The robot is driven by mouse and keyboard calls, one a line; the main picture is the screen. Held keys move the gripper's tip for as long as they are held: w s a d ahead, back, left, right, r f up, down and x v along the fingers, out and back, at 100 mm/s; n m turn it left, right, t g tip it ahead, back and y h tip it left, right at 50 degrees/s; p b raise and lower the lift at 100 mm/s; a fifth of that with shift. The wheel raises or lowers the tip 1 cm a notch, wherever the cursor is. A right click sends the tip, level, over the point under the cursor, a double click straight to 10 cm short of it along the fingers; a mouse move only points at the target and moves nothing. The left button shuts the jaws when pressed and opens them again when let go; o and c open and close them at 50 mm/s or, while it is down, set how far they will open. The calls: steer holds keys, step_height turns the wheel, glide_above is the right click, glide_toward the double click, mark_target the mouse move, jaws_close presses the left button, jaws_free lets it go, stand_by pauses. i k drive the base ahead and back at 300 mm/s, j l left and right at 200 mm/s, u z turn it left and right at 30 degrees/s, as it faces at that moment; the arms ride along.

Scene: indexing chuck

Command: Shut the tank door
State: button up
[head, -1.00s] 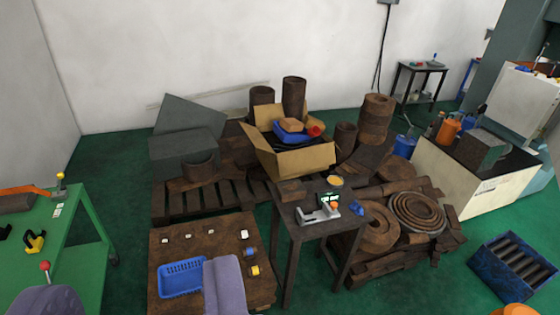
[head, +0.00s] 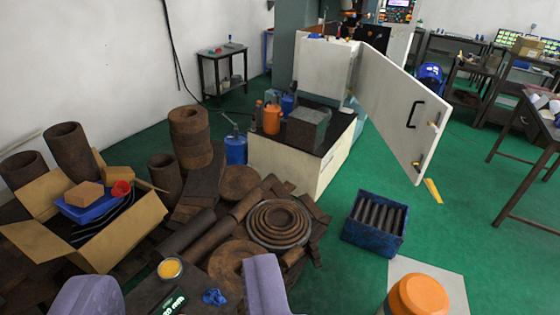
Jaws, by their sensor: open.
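The tank door (head: 385,100) is a tall white panel with a black handle (head: 416,115) near its free edge, in the upper right of the head view. It stands swung open, its free edge toward me and to the right, apart from the white cabinet (head: 325,70) on its left. Small brass-coloured fittings show along its free edge. My gripper (head: 178,272) is at the lower left, its two purple-grey fingers spread wide with nothing held. It is well short of the door and touches neither it nor the handle.
A low cream tank (head: 300,165) with a dark top stands left of the door. A blue crate of rods (head: 375,224) and an orange rounded object (head: 418,296) are on the floor nearer me. Rusty parts and a cardboard box (head: 125,225) fill the left. Green floor is clear right of the crate.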

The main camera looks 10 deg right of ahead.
mark_target(400, 107)
steer(key=i+l+z, duration=0.2)
steer(key=i+z, duration=0.2)
steer(key=i+l+z, duration=0.1)
steer(key=i+z, duration=0.65)
steer(key=i, duration=0.5)
steer(key=i+l+u, duration=0.15)
steer(key=i, duration=0.3)
steer(key=i+l, duration=0.1)
steer(key=i, duration=0.35)
steer(key=i+j+u, duration=0.1)
steer(key=u, duration=0.2)
steer(key=i+u, duration=0.3)
steer(key=k+j, duration=0.05)
